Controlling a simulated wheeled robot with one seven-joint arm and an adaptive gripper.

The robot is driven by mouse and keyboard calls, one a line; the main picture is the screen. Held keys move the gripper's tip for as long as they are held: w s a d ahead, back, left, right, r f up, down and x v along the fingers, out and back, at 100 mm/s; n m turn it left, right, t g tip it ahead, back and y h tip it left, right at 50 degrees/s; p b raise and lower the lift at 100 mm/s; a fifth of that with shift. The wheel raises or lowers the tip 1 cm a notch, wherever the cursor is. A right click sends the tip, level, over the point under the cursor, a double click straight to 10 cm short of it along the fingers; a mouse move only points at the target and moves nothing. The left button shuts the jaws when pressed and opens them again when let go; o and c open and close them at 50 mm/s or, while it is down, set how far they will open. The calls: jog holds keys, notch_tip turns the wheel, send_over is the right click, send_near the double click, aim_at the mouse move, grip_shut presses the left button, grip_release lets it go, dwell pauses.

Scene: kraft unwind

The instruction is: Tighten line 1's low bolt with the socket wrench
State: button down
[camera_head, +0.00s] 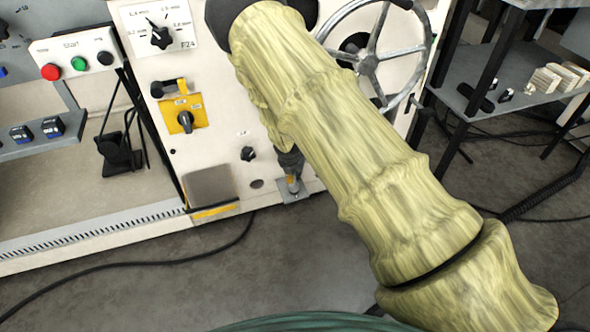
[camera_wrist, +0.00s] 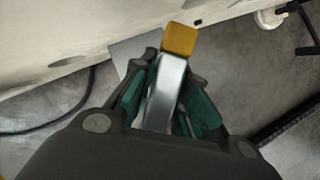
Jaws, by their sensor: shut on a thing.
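My gripper (camera_wrist: 172,75) is shut on a silver bar with a yellow block at its far end, which I take to be the socket wrench (camera_wrist: 165,95). In the head view my gripper (camera_head: 290,160) is small and partly hidden by my arm, low in front of the white machine panel. The plate also shows in the wrist view (camera_wrist: 130,52). I cannot make out the low bolt, nor whether the wrench touches it.
The white panel (camera_head: 222,150) carries a black knob (camera_head: 248,153), a yellow switch (camera_head: 185,118) and a handwheel (camera_head: 368,62). A dark shelf (camera_head: 500,85) stands at right. A black cable (camera_head: 150,262) crosses the otherwise clear floor at left.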

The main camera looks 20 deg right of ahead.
jog(key=shift+r+p, duration=0.15)
jog(key=shift+p, duration=0.35)
jog(key=shift+m+p, duration=0.5)
jog(key=shift+s+d+m+p, duration=0.1)
jog(key=shift+m+p, duration=0.3)
jog(key=shift+p, duration=0.05)
jog(key=shift+h, duration=0.4)
jog(key=shift+g, duration=0.3)
jog(key=shift+m+p, duration=0.4)
jog(key=shift+p, duration=0.05)
jog(key=shift+m+p, duration=0.3)
jog(key=shift+p, duration=0.05)
jog(key=shift+s+d+f+m+g+h+p, duration=0.2)
jog(key=shift+m+g+h+p, duration=0.15)
jog(key=shift+m, duration=0.35)
